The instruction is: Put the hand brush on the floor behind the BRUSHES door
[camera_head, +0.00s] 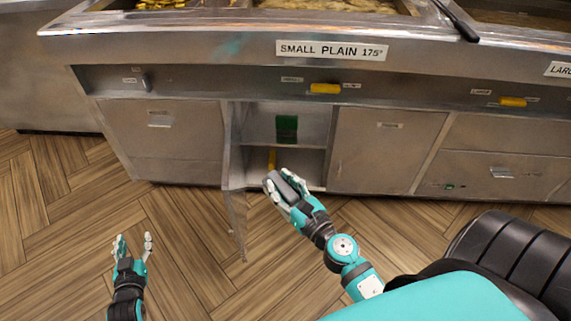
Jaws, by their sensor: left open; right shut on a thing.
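My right gripper (286,187) is shut on a grey, blocky thing that I take to be the hand brush (291,180); fingers hide part of it. It is in front of the lower part of an open cupboard (312,165) under the frying range. The cupboard's door (235,205) is swung outward on the left, seen nearly edge-on; no BRUSHES label is readable on it. A narrow yellow piece (271,159) shows just beyond the gripper; I cannot tell whether it belongs to the held thing. My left gripper (133,244) is open and empty over the floor, left of the door.
A green and dark thing (287,128) is in the cupboard's upper part, above a shelf (255,145). Closed metal panels flank the opening. The range's front carries yellow handles (325,88) and a SMALL PLAIN label. The wooden floor (90,230) in front is largely clear.

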